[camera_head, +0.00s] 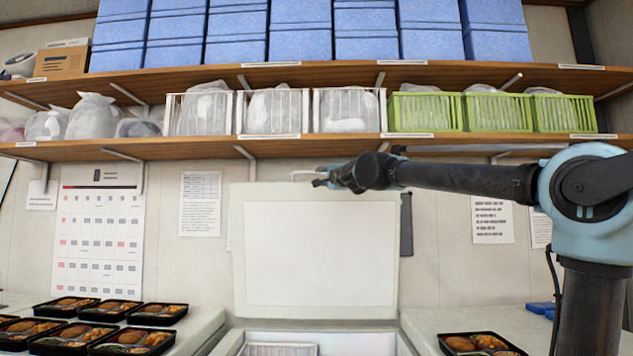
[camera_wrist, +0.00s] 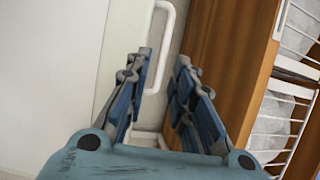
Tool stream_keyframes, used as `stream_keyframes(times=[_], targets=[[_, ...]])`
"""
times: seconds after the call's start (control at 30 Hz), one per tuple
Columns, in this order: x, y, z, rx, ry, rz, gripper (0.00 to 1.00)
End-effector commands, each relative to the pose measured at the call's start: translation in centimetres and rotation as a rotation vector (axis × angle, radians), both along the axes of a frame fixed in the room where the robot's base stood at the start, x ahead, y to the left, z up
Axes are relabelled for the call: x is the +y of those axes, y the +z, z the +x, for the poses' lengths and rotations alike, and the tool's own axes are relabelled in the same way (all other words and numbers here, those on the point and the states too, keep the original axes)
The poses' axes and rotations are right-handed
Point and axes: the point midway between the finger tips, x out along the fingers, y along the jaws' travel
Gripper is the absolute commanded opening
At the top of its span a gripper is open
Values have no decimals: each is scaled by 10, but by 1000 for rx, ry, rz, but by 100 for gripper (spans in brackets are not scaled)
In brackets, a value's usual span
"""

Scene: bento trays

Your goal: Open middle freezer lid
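The middle freezer lid (camera_head: 318,255) is a white panel standing raised, upright against the back wall. Its white bar handle (camera_head: 301,174) is at the top edge. The open freezer body (camera_head: 362,342) shows below at the bottom edge of the head view. My gripper (camera_head: 320,182) is at the lid's top edge beside the handle. In the wrist view, the blue-padded fingers of my gripper (camera_wrist: 166,62) are apart, and the white handle (camera_wrist: 163,45) lies in line with the gap between them. I cannot tell whether the fingers touch it. The lid also fills the left of the wrist view (camera_wrist: 50,60).
The lower wooden shelf (camera_head: 340,149), with white baskets (camera_head: 272,110) and green baskets (camera_head: 427,111), is just above my gripper. Black bento trays (camera_head: 75,338) sit on the left freezer top, and another tray (camera_head: 480,345) on the right.

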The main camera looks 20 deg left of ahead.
Motion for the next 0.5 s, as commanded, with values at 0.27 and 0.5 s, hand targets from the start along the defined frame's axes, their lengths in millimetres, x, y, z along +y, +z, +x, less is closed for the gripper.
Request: stream_keyframes(times=[0.27, 0.5], targets=[[23, 6, 31, -1, -1, -1, 23], [40, 10, 55, -1, -1, -1, 23]])
